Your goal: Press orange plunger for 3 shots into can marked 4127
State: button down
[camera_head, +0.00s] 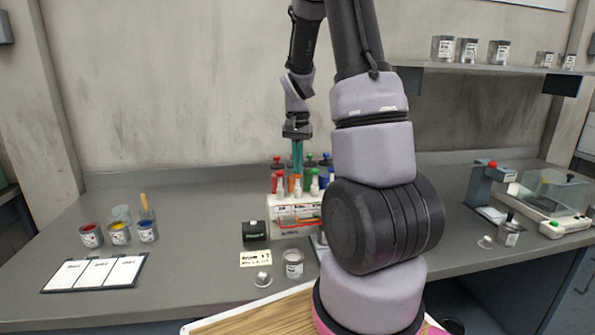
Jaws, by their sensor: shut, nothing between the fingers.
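My gripper (297,171) points straight down at the back of the bench, its teal fingers shut and empty. The tips are over the dispenser rack (290,217), among the coloured plungers. A bit of orange, which looks like the orange plunger (292,184), shows right at the fingertips; I cannot tell whether they touch it. An open can (293,263) with a pale label stands in front of the rack; its number is too small to read. A lid (263,280) lies beside it. A yellow note (255,259) lies to the left.
Red plungers (277,160) and a green plunger (315,174) crowd the fingers. A black device (254,231) stands left of the rack. Paint cans (119,233) and a chart (95,273) are at left. A red-buttoned machine (480,182) stands at right. My arm hides the rack's right side.

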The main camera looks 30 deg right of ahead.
jog(key=shift+f, duration=0.6)
jog(key=shift+r, duration=0.1)
jog(key=shift+r, duration=1.75)
jog(key=shift+r, duration=2.5)
